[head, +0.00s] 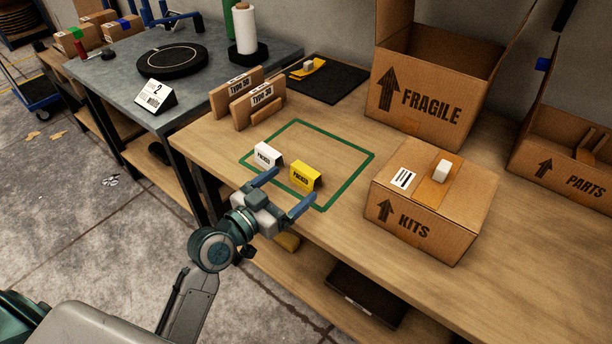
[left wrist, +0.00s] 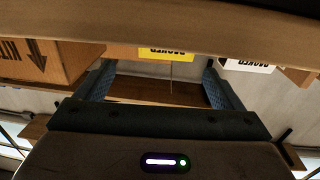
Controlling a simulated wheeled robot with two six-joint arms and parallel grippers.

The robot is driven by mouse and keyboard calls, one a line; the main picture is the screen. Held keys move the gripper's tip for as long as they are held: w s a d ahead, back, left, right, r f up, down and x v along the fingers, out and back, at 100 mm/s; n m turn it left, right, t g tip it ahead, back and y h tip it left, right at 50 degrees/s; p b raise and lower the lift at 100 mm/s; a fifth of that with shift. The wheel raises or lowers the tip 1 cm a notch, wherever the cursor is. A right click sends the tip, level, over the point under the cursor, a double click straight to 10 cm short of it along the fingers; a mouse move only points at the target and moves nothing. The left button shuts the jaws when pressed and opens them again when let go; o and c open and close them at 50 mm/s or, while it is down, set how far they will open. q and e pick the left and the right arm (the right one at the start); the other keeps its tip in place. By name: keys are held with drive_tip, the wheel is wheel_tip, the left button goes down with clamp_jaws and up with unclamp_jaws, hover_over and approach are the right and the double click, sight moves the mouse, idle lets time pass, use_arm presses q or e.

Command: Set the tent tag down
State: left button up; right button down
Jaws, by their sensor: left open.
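A yellow tent tag (head: 305,176) marked "PACKED" stands on the wooden bench inside a green taped square (head: 362,171). A white tent tag (head: 267,155) with similar lettering stands to its left, near the square's left corner. My left gripper (head: 294,186) is open at the front edge of the square, its fingers spread on the near side of the tags. In the left wrist view, the yellow tag (left wrist: 165,52) shows upside down between the fingers, and the white tag (left wrist: 248,66) shows beyond one finger. Nothing shows held in the jaws. My right gripper is out of view.
A closed KITS carton (head: 447,225) stands right of the square, with an open FRAGILE carton (head: 432,107) behind it. Brown TYPE 30 pieces (head: 250,97) stand behind the square. A black mat (head: 345,84) lies further back. The bench between square and KITS carton is clear.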

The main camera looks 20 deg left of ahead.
sight(302, 173)
use_arm(q)
drive_tip(key=x, duration=0.3)
drive_tip(key=shift+w, duration=0.15)
drive_tip(key=x, duration=0.4)
drive_tip(key=shift+w+a, duration=0.2)
drive_tip(key=shift+a, duration=0.1)
drive_tip(key=shift+w+d+p, duration=0.3)
drive_tip(key=shift+w, duration=0.15)
drive_tip(key=c, duration=1.1)
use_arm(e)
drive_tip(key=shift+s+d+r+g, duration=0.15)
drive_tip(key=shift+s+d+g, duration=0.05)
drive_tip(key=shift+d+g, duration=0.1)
use_arm(q)
drive_tip(key=shift+a, duration=0.1)
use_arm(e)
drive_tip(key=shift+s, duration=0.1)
